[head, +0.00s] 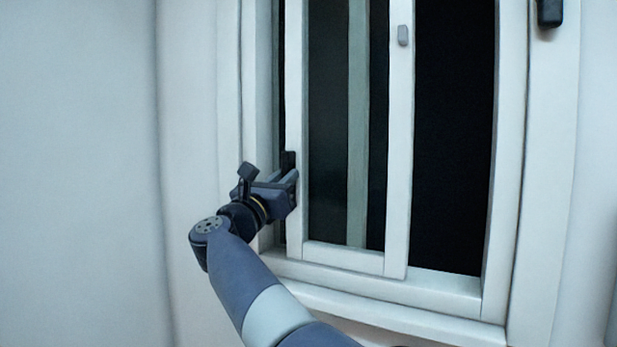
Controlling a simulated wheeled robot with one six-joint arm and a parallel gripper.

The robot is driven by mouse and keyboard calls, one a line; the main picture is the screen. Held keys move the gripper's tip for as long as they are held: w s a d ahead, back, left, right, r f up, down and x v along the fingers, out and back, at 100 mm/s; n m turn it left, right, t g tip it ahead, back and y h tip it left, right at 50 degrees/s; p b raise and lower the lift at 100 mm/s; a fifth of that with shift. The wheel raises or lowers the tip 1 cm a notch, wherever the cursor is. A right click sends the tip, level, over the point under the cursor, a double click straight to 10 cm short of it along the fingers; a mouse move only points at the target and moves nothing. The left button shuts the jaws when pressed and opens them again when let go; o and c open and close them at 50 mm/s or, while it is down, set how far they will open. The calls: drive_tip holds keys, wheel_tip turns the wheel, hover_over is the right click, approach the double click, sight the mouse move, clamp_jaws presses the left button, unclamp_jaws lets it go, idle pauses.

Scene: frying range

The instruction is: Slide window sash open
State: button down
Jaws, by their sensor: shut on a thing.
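The window sash (397,150) is a white-framed panel with dark glass, standing upright in the white window frame (509,160). A dark handle (289,160) sits on its left stile, low down, and its top part shows above my gripper. My gripper (291,179) is at this stile from the left, shut on the handle. The fingers hide the handle's lower part. A narrow dark strip shows between the sash's left stile and the left side of the frame. To the right of the sash is a wide black area; I cannot tell if it is glass or open.
A small grey latch (403,35) is on the sash's right stile. A black fitting (549,12) is at the upper right of the frame. The white sill (390,313) runs below the window. A plain pale wall (75,170) lies to the left.

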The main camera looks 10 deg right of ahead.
drive_tip(key=shift+w+a, duration=0.65)
drive_tip(key=shift+a, duration=0.25)
drive_tip(key=c, duration=1.4)
unclamp_jaws()
drive_tip(key=shift+o, duration=0.2)
drive_tip(key=b+v, duration=0.4)
drive_tip(key=v, duration=0.6)
drive_tip(key=shift+s+a, duration=0.2)
drive_tip(key=shift+s, duration=0.15)
drive_tip(key=shift+w+f, duration=0.1)
